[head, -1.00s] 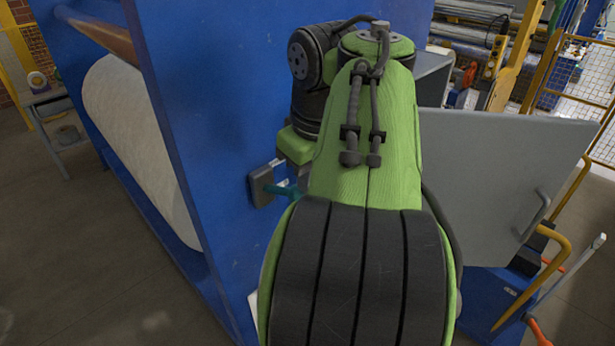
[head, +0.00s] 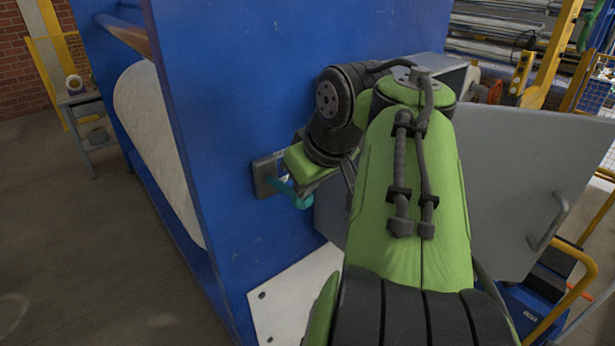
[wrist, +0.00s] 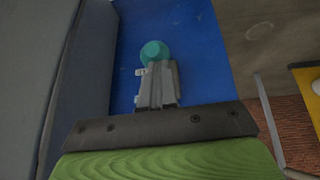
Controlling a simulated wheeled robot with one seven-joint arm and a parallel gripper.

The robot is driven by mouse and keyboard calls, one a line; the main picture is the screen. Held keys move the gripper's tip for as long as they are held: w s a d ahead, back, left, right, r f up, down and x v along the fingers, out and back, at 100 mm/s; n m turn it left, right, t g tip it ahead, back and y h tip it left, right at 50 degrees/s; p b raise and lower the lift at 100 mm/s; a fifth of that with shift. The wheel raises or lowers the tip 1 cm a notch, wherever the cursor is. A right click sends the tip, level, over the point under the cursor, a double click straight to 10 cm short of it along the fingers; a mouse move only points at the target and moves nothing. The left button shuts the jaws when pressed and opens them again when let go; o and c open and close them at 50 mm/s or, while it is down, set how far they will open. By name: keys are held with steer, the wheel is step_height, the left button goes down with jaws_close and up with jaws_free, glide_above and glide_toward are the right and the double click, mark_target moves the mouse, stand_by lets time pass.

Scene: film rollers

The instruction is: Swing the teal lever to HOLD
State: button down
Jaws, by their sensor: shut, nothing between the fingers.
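The teal lever (head: 293,193) sticks out from a grey mount (head: 265,178) on the side of the blue machine wall. Its round teal knob (wrist: 154,50) shows in the wrist view just beyond my fingertips. My gripper (wrist: 157,68) is shut and empty, with the fingers pointing at the knob; I cannot tell whether they touch it. In the head view my green wrist stands close to the right of the mount and covers part of it. A small pale label (wrist: 140,72) lies beside my fingers, too small to read. No HOLD mark can be made out.
An open grey cabinet door (head: 510,180) with a handle stands to the right of my arm. A pale plate (head: 295,300) is fixed low on the blue machine (head: 215,120). A white roll (head: 150,140) sits inside at left. Yellow rails (head: 575,280) stand at right.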

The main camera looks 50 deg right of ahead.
step_height(320, 180, down, 9)
steer(key=s+t+h+b, duration=0.1)
steer(key=t+b, duration=0.5)
steer(key=b, duration=0.9)
steer(key=shift+s+a+f+t+h+b, duration=0.2)
steer(key=shift+t+h+b, duration=0.1)
steer(key=shift+h+b, duration=0.1)
steer(key=shift+w+r, duration=0.1)
steer(key=shift+r, duration=0.05)
